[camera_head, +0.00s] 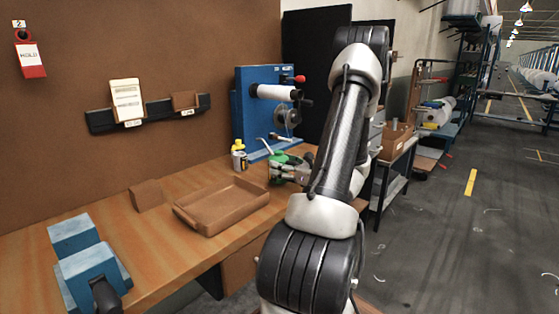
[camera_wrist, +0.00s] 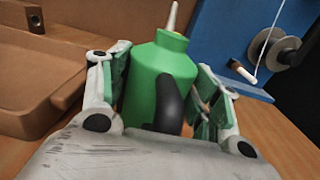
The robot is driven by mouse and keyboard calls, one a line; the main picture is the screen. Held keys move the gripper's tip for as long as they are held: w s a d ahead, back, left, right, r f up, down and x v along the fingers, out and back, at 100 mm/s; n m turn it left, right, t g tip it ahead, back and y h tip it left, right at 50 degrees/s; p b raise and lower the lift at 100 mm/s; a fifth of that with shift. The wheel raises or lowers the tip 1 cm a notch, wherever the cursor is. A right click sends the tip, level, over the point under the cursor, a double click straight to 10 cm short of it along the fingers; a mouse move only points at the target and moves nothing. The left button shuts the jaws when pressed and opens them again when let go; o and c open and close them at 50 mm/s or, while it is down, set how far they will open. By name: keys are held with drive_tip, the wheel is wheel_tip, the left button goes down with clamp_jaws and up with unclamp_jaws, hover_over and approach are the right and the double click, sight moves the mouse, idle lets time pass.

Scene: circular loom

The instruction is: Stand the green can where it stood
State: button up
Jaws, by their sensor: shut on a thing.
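The green can (camera_wrist: 158,82) is an oil can with a pale spout on top and a dark handle facing the wrist camera. It also shows in the head view (camera_head: 281,158), at the back right of the bench by the blue machine, partly hidden by my gripper. My gripper (camera_head: 284,173) is shut on the can, with one green-padded finger on each side of its body. The can looks about upright. Its base is hidden, so I cannot tell whether it touches the bench.
The wooden bench (camera_head: 148,232) bears an empty brown tray (camera_head: 222,207) left of my gripper. A small yellow-topped can (camera_head: 239,158) stands close left of the green can. The blue winding machine (camera_head: 262,108) stands behind. A blue vise (camera_head: 88,262) sits at the front left.

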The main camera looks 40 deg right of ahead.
drive_tip(key=shift+f, duration=0.7)
drive_tip(key=shift+f, duration=0.55)
drive_tip(key=o, duration=1.8)
drive_tip(key=s, duration=0.4)
drive_tip(key=s+d, duration=0.1)
drive_tip(key=s, duration=0.7)
drive_tip(key=shift+d, duration=0.15)
drive_tip(key=shift+f, duration=0.1)
